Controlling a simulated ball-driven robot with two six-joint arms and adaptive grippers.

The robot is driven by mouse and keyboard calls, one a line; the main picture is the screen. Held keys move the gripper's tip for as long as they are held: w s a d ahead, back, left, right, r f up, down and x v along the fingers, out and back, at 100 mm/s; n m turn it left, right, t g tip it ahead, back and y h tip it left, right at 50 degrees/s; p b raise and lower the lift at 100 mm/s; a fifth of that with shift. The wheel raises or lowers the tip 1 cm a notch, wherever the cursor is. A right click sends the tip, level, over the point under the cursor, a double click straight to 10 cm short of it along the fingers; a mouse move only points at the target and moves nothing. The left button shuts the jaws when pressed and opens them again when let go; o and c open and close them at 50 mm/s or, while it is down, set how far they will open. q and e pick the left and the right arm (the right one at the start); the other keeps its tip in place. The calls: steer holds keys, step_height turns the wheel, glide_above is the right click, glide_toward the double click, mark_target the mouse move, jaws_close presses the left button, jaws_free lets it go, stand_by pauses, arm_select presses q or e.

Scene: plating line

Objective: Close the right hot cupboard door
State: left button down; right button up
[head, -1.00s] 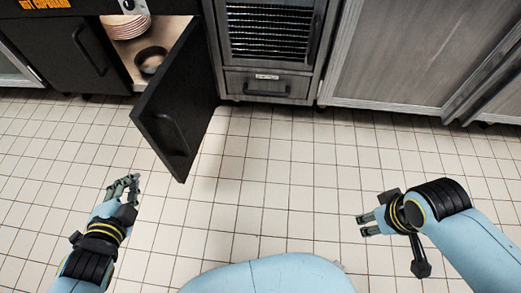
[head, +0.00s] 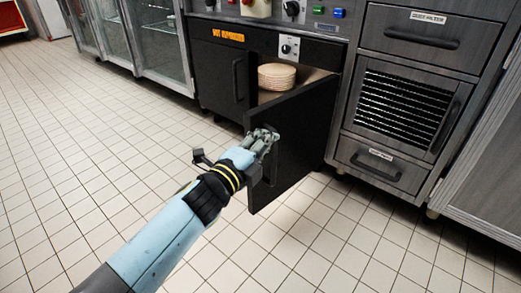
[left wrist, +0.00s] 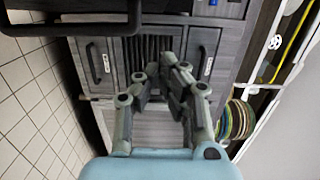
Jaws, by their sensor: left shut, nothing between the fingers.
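The black hot cupboard (head: 216,75) stands at the back centre in the head view. Its right door (head: 300,125) is swung wide open, jutting out into the room from its right-hand side. My left gripper (head: 264,138) is shut and empty at the door's outer face, near its free edge and partly over the handle there. I cannot tell whether it touches the door. In the left wrist view the fingers (left wrist: 162,85) show in the middle, with a dark bar like a handle (left wrist: 75,27) at the upper left. My right gripper is out of view.
A stack of plates (head: 277,76) sits inside the open cupboard. The closed left door (head: 238,80) is beside it. A steel unit with drawers (head: 405,95) stands close on the right. Glass-fronted cabinets (head: 155,40) stand at the left. The tiled floor (head: 90,140) is clear.

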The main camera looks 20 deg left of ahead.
mark_target(265, 123)
arm_select(q)
steer(key=shift+w+a+b, duration=0.25)
steer(key=shift+w+a, duration=0.15)
steer(key=shift+w, duration=0.75)
steer(key=shift+w+a+b, duration=0.3)
steer(key=shift+w+a, duration=0.1)
steer(key=shift+w, duration=0.75)
steer(key=shift+w+a+b, duration=0.25)
steer(key=shift+w+a, duration=0.15)
steer(key=shift+w, duration=0.75)
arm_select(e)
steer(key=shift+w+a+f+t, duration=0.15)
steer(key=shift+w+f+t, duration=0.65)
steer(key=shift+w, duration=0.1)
